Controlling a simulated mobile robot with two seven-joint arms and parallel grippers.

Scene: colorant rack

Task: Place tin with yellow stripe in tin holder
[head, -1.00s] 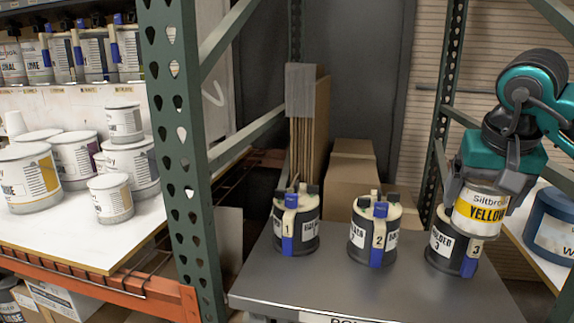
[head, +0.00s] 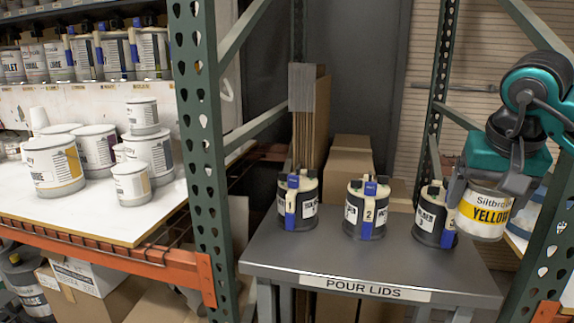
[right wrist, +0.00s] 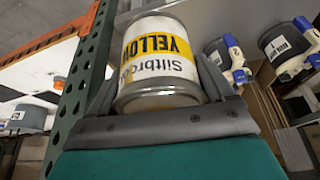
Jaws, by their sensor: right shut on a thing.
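The tin with the yellow stripe (head: 485,210) is white with "YELLOW" on a yellow band. My right gripper (head: 490,185) is shut on it and holds it upright in the air, right of the third holder. The tin also shows in the right wrist view (right wrist: 160,62), between the two fingers. Three dark tin holders stand in a row on the grey table: left (head: 307,213), middle (head: 351,212) and right (head: 425,216). Each has a blue-and-cream handle piece on its front. I cannot see inside them. My left gripper is not in view.
The grey table (head: 400,268) is labelled "POUR LIDS". A green rack post (head: 200,120) stands left of it and another (head: 545,260) at the right. The left white shelf (head: 90,222) holds several tins. Cardboard boxes (head: 349,163) stand behind the table.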

